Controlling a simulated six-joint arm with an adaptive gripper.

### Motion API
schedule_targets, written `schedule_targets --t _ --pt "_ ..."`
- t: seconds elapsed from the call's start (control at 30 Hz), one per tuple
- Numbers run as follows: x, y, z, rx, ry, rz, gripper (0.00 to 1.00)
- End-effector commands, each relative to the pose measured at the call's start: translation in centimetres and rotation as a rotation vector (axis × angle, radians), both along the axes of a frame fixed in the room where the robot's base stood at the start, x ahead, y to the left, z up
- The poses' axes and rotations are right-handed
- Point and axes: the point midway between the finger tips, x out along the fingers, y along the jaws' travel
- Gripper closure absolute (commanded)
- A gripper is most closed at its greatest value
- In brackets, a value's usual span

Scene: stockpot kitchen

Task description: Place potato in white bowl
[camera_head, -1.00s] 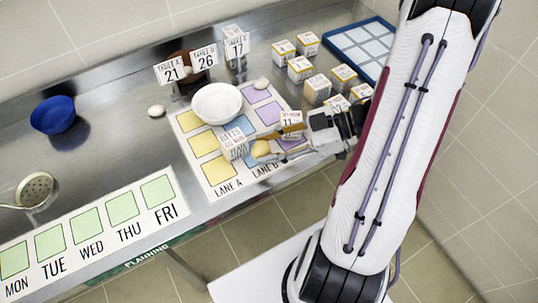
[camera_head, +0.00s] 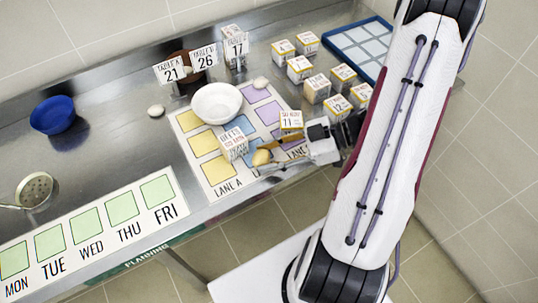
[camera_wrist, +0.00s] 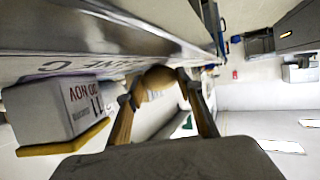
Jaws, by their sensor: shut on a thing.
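The potato (camera_head: 261,157) is a yellowish-tan lump near the front edge of the lane mat; it also shows in the wrist view (camera_wrist: 157,78). My gripper (camera_head: 267,152) reaches in from the right, with its two tan fingers closed on either side of the potato. The fingers also show in the wrist view (camera_wrist: 158,92). I cannot tell whether the potato touches the mat. The white bowl (camera_head: 217,103) stands upright behind and left of the gripper, with no contents visible.
A white box (camera_head: 233,145) stands between the potato and bowl. The box marked 11 (camera_head: 291,121) stands close behind the gripper. Several other boxes and a blue tray (camera_head: 333,40) lie behind right. A blue bowl (camera_head: 53,115) stands far left. The counter's front edge is close.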

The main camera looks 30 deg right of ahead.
Motion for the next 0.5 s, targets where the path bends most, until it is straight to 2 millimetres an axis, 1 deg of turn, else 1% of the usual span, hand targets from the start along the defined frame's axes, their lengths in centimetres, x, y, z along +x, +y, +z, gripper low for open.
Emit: schedule_targets --t 0.1,0.5 --pt "0.0 0.01 -0.39 0.0 0.001 0.0 0.86" --pt "-0.01 0.02 -0.58 0.001 0.0 0.0 0.86"
